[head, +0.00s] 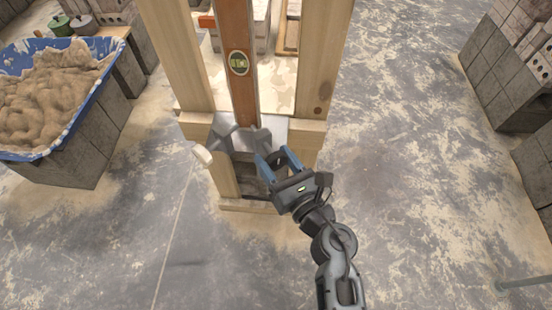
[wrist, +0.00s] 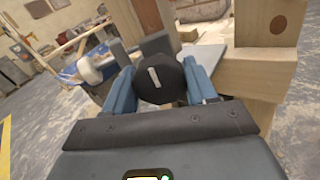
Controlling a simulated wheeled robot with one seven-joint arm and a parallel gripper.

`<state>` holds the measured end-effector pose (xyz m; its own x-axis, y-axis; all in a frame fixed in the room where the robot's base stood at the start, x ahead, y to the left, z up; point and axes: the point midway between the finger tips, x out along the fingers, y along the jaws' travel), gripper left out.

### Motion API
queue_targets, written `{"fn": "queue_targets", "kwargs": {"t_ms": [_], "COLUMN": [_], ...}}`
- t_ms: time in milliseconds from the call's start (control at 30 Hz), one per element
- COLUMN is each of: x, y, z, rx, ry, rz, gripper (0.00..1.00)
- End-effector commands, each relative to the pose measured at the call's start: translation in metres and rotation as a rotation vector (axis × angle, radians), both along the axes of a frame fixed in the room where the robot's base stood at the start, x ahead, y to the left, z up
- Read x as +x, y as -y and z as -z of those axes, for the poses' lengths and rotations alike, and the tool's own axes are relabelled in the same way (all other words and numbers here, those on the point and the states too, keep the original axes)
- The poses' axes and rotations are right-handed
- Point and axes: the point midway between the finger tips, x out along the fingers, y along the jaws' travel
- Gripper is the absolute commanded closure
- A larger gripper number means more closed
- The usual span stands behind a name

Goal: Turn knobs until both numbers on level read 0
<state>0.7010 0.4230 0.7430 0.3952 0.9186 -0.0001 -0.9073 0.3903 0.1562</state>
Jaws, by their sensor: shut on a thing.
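The level (head: 241,95) is a long orange-brown bar standing upright between two wooden posts. Its round window (head: 238,62) shows a green vial; no numbers can be read on it. A dark, many-sided knob with a white mark (wrist: 158,82) sits between the blue fingers of my gripper (wrist: 160,88), which are shut on it. In the head view my gripper (head: 279,161) is at the right of the grey metal bracket at the level's foot. A second, whitish knob (head: 203,154) sticks out at the left; it also shows in the wrist view (wrist: 89,69).
A wooden frame (head: 320,65) surrounds the level. A blue tub (head: 118,62) of mortar stands on grey blocks at the left. Stacked blocks (head: 505,85) stand at the right. The concrete floor (head: 420,170) between is clear.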

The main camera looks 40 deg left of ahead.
Motion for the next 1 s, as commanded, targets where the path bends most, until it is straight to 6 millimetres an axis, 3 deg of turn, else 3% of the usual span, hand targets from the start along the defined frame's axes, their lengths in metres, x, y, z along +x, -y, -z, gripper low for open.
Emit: {"fn": "queue_targets", "kwargs": {"t_ms": [467, 1000], "x": [0.0004, 0.0001], "y": [0.0008, 0.0012], "z": [-0.0015, -0.0025], "rx": [0.036, 0.221], "ry": [-0.082, -0.511], "rz": [0.001, 0.003], "gripper": [0.74, 0.74]}}
